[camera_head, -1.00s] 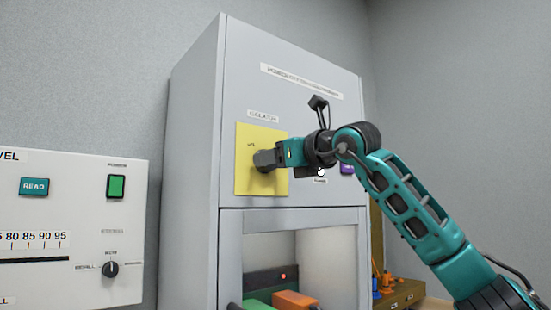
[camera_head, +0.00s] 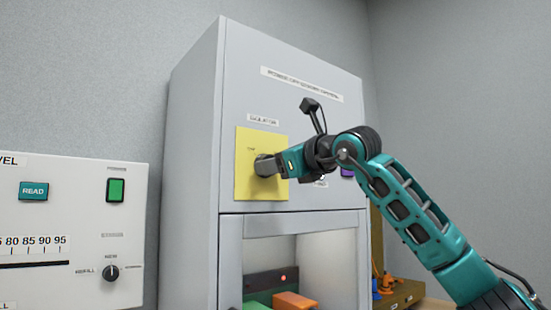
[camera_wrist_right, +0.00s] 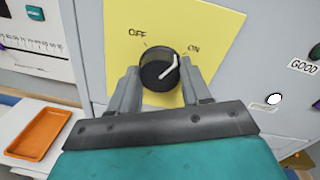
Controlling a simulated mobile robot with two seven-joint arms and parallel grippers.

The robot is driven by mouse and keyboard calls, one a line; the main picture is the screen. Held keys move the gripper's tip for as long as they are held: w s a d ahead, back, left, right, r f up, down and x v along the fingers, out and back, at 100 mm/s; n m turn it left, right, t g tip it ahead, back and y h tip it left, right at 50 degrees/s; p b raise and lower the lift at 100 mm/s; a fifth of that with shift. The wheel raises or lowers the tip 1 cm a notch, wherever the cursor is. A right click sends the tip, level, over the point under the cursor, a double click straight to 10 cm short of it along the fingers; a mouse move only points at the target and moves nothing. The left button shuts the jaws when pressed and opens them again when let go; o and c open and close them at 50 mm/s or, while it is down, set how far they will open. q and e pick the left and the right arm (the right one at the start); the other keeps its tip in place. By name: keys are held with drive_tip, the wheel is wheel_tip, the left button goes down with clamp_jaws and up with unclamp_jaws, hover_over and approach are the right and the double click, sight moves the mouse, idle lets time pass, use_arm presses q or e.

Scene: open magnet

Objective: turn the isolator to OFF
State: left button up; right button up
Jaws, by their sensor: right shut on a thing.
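The isolator knob (camera_wrist_right: 158,71) is round and black with a white pointer, set on a yellow plate (camera_wrist_right: 214,30) on the grey cabinet. In the right wrist view the pointer aims up and right, towards the ON label (camera_wrist_right: 194,49); the OFF label (camera_wrist_right: 137,34) is at upper left. My right gripper (camera_head: 264,166) is at the yellow plate in the head view and hides most of the knob there. In the right wrist view its grey fingers stand on either side of the knob, shut on it. My left gripper is not in view.
The cabinet (camera_head: 192,150) has an open bay below the plate, holding green and orange blocks (camera_head: 293,300). A white panel (camera_head: 75,210) with READ and green buttons stands at left. An orange tray (camera_wrist_right: 38,133) shows in the right wrist view.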

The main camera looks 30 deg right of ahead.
drive_tip(key=shift+a+f+n+h+p, duration=0.15)
drive_tip(key=shift+n+p, duration=0.3)
drive_tip(key=shift+n, duration=1.95)
drive_tip(key=shift+r+n+h+p, duration=0.1)
drive_tip(key=shift+n+p, duration=0.35)
drive_tip(key=shift+n, duration=1.95)
drive_tip(key=shift+a+f+n+h+p, duration=0.15)
drive_tip(key=shift+n+p, duration=0.3)
drive_tip(key=shift+n, duration=1.95)
drive_tip(key=shift+d+r, duration=0.1)
drive_tip(key=o, duration=1.1)
drive_tip(key=shift+c, duration=0.2)
